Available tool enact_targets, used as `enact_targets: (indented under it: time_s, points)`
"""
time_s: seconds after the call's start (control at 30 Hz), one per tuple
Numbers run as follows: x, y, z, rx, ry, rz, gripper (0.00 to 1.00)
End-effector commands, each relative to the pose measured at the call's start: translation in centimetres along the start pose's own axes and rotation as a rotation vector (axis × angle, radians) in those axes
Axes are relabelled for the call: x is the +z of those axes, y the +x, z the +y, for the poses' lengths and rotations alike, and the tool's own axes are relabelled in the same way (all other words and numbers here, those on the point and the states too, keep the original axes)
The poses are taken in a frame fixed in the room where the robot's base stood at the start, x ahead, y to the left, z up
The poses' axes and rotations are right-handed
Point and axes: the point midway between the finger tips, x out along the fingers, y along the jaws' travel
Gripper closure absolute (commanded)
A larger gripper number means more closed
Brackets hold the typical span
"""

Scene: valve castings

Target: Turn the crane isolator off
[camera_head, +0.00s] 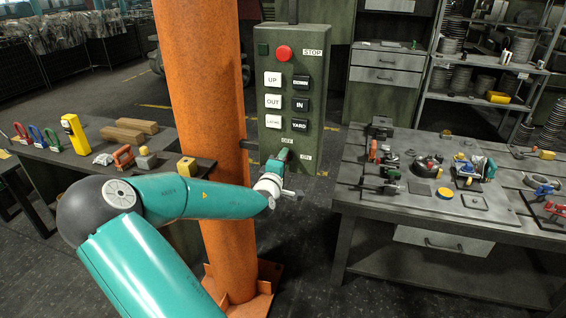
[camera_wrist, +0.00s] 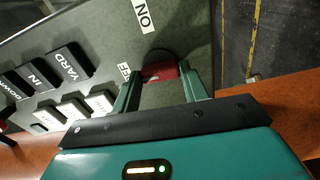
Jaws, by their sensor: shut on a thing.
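The crane isolator's red handle (camera_wrist: 160,72) shows in the wrist view on a dark round base, low on the green control panel (camera_head: 309,138). My gripper (camera_head: 283,156) reaches the bottom of the panel in the head view and hides the handle there. In the wrist view my gripper (camera_wrist: 160,78) has its two green fingers on either side of the red handle, shut on it. The OFF label (camera_wrist: 124,71) and the ON label (camera_wrist: 143,16) lie beside the handle. The fingers hide part of the handle, so I cannot tell which label it points to.
Above the isolator are a red STOP button (camera_head: 284,53) and several white and black push buttons. An orange column (camera_head: 198,70) stands left of the panel. A workbench (camera_head: 345,190) with valve parts is at right, and another bench (camera_head: 80,152) at left.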

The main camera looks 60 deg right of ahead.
Motion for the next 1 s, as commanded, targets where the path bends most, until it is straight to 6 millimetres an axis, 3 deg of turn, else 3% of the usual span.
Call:
enact_targets:
  time_s: [0.7,0.73,0.8,1.0]
  points:
    - [-0.03,0.01,0.03,0.001,-0.083,0.001,0.79]
    - [-0.03,0.01,0.03,0.001,-0.083,0.001,0.51]
    - [-0.03,0.01,0.03,0.001,-0.083,0.001,0.37]
    - [-0.02,0.01,0.01,0.0,-0.082,0.001,0.35]
